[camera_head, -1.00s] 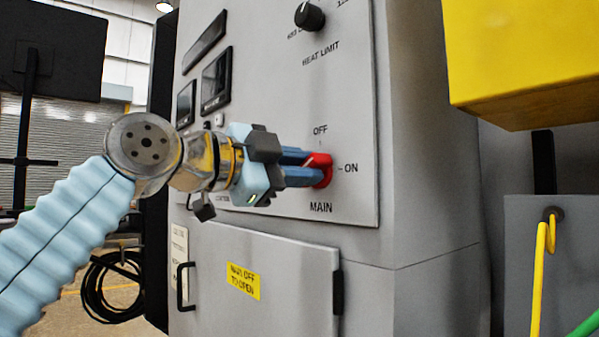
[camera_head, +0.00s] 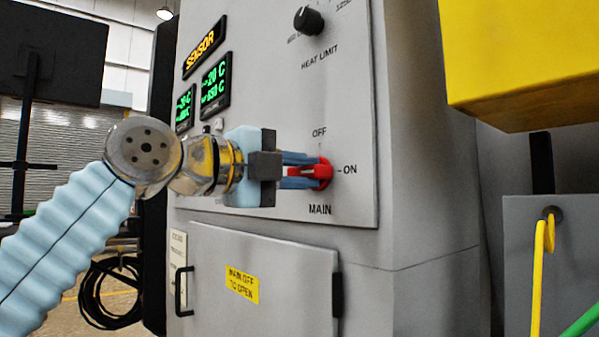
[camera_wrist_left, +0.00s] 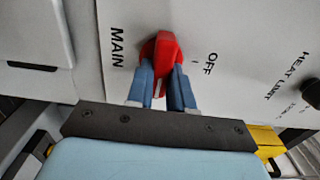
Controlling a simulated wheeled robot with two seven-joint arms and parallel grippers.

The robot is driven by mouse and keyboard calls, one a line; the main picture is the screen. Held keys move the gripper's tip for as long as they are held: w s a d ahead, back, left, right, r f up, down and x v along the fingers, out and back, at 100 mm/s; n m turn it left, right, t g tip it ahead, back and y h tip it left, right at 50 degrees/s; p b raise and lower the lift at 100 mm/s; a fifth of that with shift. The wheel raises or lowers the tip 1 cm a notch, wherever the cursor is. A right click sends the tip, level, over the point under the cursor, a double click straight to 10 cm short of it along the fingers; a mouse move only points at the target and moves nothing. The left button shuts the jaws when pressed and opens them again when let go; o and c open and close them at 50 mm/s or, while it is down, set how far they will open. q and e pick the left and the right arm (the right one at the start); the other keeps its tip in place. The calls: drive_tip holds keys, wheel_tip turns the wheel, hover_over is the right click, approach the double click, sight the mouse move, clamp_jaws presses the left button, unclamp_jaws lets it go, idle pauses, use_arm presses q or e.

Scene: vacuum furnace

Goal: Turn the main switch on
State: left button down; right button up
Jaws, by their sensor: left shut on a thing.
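The red main switch (camera_head: 321,173) is on the grey furnace panel, with OFF marked above it, ON to its right and MAIN below. My left gripper (camera_head: 310,172) is shut on the switch's handle, its blue fingers on either side of it. The left wrist view shows the red switch (camera_wrist_left: 162,55) between the two fingers (camera_wrist_left: 160,88). The handle lies sideways in the head view, in line with the ON mark. The displays (camera_head: 215,85) above are lit, with green readings and an orange SENSOR sign (camera_head: 205,50). My right gripper is not in view.
A black heat limit knob (camera_head: 309,19) sits above the switch. A door (camera_head: 262,275) with a yellow "MAIN OFF TO OPEN" label and black handle is below. A yellow block (camera_head: 520,60) juts in at the upper right, above yellow and green cables.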

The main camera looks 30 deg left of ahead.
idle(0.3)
use_arm(q)
drive_tip(key=c, duration=1)
unclamp_jaws()
drive_tip(key=shift+w, duration=0.1)
drive_tip(key=v, duration=1.4)
